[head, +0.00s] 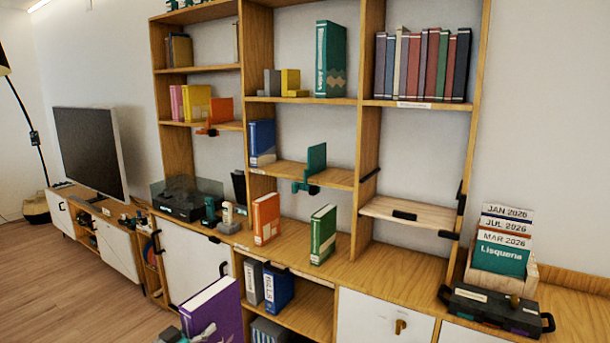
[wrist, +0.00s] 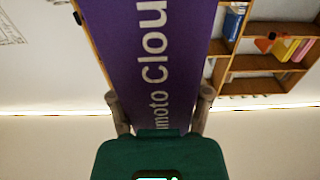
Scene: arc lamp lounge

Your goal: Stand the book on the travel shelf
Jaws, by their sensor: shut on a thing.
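A large purple book (head: 217,308) with a white page block stands upright at the bottom of the head view, in front of the cabinets. My gripper (head: 203,333) is shut on it, with a grey finger against its side. In the wrist view the purple book (wrist: 158,60) fills the middle, with white lettering on its spine, between the two fingers of my gripper (wrist: 160,97). The wall bookcase (head: 365,130) has several shelves with small labels too small to read, so I cannot tell which is the travel shelf.
A green book (head: 323,235) and an orange book (head: 266,218) stand on the wooden counter. A blue book (head: 262,142) and a teal bookend (head: 316,160) share a shelf with free room between. A black-handled tray (head: 492,312) lies at right.

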